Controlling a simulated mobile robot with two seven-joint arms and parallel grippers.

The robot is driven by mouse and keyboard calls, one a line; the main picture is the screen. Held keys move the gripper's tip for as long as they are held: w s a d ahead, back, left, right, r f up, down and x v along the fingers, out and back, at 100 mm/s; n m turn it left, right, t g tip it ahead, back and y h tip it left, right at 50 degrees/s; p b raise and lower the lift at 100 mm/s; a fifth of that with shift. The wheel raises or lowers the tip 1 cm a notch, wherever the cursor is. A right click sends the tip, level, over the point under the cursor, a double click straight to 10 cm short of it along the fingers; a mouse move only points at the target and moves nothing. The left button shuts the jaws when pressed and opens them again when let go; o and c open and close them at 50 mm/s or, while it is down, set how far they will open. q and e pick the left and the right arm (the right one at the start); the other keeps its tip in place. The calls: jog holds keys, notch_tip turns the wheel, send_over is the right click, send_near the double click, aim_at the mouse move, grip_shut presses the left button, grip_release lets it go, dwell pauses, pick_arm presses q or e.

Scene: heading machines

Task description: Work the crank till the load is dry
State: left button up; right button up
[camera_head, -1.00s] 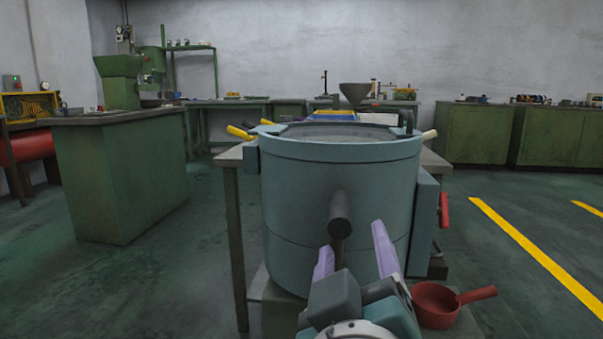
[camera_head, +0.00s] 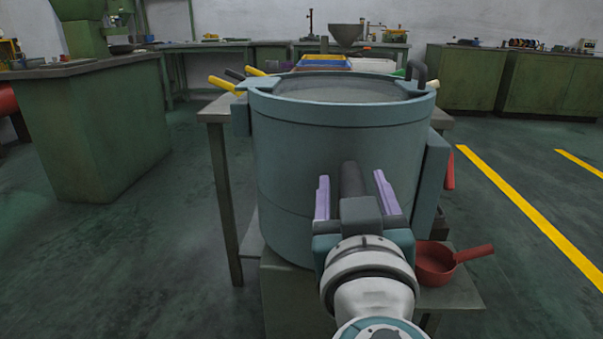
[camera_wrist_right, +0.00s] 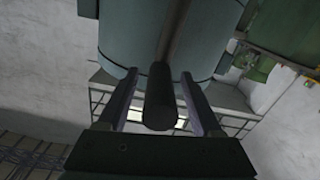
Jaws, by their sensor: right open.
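A large teal drum (camera_head: 290,150) with an open top stands on a low green stand, and its top looks covered by a grey surface. A dark cylindrical crank handle (camera_head: 351,178) sticks out from the drum's front. My right gripper (camera_head: 351,192) is open, with one lilac finger on each side of the handle. In the right wrist view the handle (camera_wrist_right: 160,100) lies between the two fingers, apart from both, with its rod running up along the drum (camera_wrist_right: 125,40). My left gripper is in neither view.
A red lever (camera_head: 450,171) is on the drum's right side. A table (camera_head: 216,116) with yellow-handled tools is behind. Open floor lies left and right.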

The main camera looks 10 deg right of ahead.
jog(key=shift+w+d, duration=0.1)
jog(key=shift+w, duration=0.25)
grip_shut()
dwell(0.3)
dwell(0.9)
